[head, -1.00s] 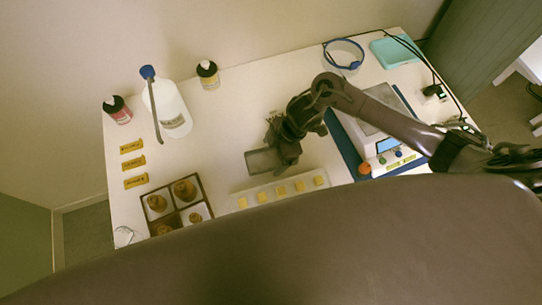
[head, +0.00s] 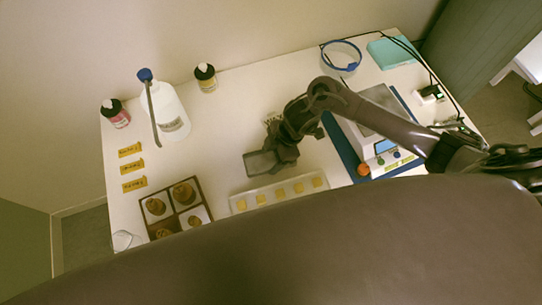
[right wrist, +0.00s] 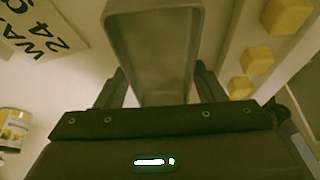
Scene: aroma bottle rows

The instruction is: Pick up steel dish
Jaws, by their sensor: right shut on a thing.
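The steel dish (head: 259,163) is a grey rectangular pan at the middle of the white table, just behind the strip of yellow blocks. My right gripper (head: 277,155) is shut on it, with the arm reaching in from the right. In the right wrist view the dish (right wrist: 152,52) sits between the two fingers of my right gripper (right wrist: 158,90), its hollow facing the camera. Whether it touches the table or hangs a little above it, I cannot tell. My left gripper is not in view.
A pale tray with yellow blocks (head: 279,194) lies close in front of the dish. A scale (head: 368,130) stands right, a divided box (head: 177,208) at front left. A white bottle (head: 166,112) and small jars (head: 205,77) stand behind.

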